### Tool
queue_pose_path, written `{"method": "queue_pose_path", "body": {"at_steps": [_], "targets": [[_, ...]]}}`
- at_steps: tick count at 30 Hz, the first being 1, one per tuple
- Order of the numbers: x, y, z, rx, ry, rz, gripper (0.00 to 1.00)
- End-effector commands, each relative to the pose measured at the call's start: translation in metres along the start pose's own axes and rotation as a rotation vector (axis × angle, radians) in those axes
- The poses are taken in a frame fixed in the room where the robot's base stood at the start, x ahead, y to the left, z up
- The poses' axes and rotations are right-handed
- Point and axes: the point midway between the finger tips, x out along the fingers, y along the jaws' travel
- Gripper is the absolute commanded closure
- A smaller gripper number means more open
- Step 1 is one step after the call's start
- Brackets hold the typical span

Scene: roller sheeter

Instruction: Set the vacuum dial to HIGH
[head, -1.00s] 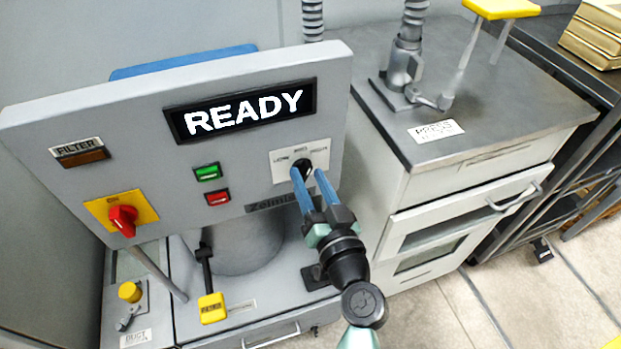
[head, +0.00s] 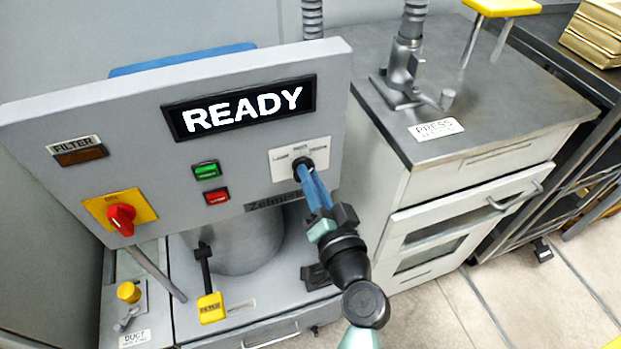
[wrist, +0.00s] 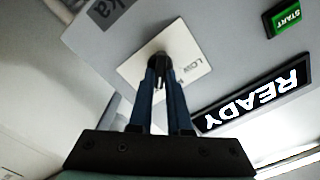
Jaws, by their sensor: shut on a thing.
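The vacuum dial (head: 303,161) is a small black knob on a white label plate (head: 284,168) at the right of the grey control panel. My gripper (head: 305,172) is shut on the dial, its blue fingers reaching up to it from below right. In the wrist view the dial (wrist: 158,60) shows between the fingertips, in front of the white plate (wrist: 184,48), where "LOW" can be read. The fingers cover part of the dial, and I cannot tell which setting its pointer marks.
The panel's display (head: 240,108) reads READY. A green button (head: 207,170) and a red button (head: 217,196) sit left of the dial. A red switch (head: 122,217) is on a yellow plate farther left. A cabinet (head: 470,130) labelled PRESS stands to the right.

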Motion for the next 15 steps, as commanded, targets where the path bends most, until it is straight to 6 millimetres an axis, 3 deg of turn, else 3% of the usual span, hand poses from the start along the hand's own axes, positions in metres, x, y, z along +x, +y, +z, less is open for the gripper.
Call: {"method": "queue_pose_path", "body": {"at_steps": [12, 13, 15], "targets": [[-0.0003, 0.0008, -0.0001, 0.060, 0.000, 0.001, 1.00], [-0.0003, 0.0008, -0.0001, 0.060, 0.000, 0.001, 0.82], [-0.0003, 0.0008, -0.0001, 0.059, 0.000, 0.001, 0.69]]}}
